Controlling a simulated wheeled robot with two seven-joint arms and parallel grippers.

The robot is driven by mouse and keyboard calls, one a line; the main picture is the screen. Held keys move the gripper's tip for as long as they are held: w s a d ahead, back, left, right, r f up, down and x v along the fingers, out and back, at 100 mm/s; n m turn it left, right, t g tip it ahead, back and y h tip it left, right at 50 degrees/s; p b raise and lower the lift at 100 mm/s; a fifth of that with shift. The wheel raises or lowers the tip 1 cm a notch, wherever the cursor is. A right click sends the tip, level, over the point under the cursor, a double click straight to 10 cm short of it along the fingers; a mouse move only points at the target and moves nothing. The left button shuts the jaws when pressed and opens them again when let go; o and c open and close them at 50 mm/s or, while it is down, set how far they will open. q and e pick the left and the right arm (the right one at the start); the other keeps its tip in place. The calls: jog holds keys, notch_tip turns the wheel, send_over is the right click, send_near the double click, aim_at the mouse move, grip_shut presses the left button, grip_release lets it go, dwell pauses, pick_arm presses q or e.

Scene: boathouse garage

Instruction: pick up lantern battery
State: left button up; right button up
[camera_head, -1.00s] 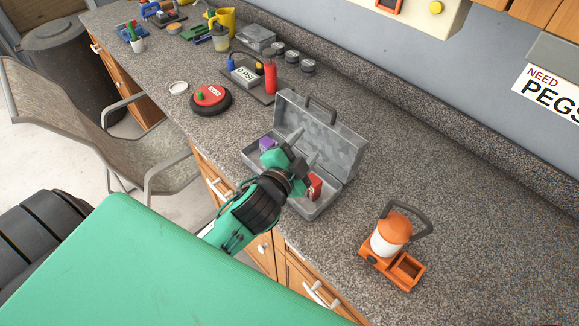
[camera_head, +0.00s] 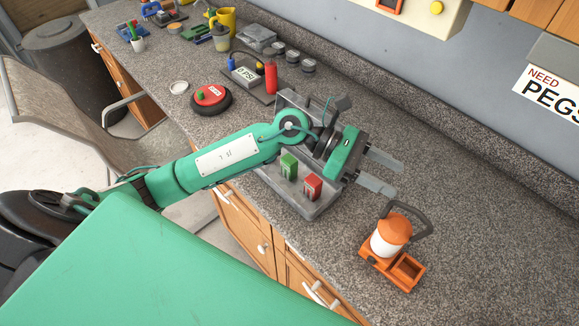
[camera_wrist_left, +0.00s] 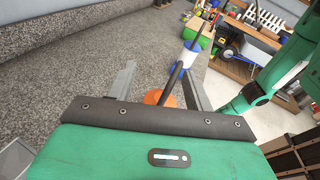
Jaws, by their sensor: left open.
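The task's lantern battery is not labelled. A green block (camera_head: 289,166) and a red block (camera_head: 312,187), both battery-like, stand in the open grey case (camera_head: 308,209). An orange and white lantern (camera_head: 388,240) stands to the right, with an open, empty-looking square bay in its base. My left gripper (camera_head: 393,176) is open and empty, above the counter past the case's right side, its fingers pointing right. In the left wrist view the lantern's orange top (camera_wrist_left: 160,97) shows between the fingers, partly hidden by the gripper body. My right gripper is not in view.
My left arm crosses the case and hides much of its lid. A red and black round object (camera_head: 210,98), a pressure gauge device (camera_head: 245,74) and a red cylinder (camera_head: 270,76) stand behind left. A chair (camera_head: 70,125) is at the left. The counter right of the lantern is clear.

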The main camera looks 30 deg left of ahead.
pick_arm(q)
jog(key=w+a+f+m+y, duration=0.1)
jog(key=a+f+m+y, duration=0.2)
jog(key=a+f+y, duration=0.1)
jog(key=m+y, duration=0.2)
jog(key=y, duration=1)
send_near(289, 159)
jog(key=shift+w+a+f, duration=0.15)
jog(key=shift+f, duration=0.05)
notch_tip(289, 159, down, 7)
jog(key=p, duration=0.2)
jog(key=shift+f+p, duration=0.25)
jog(key=shift+p, duration=0.15)
jog(key=shift+f+p, duration=0.45)
jog(key=shift+p, duration=0.05)
jog(key=f+p, duration=0.1)
jog(key=f, duration=0.1)
jog(key=f+p, duration=0.1)
jog(key=f, duration=0.1)
jog(key=shift+d, duration=0.2)
jog(key=shift+f, duration=0.3)
grip_shut()
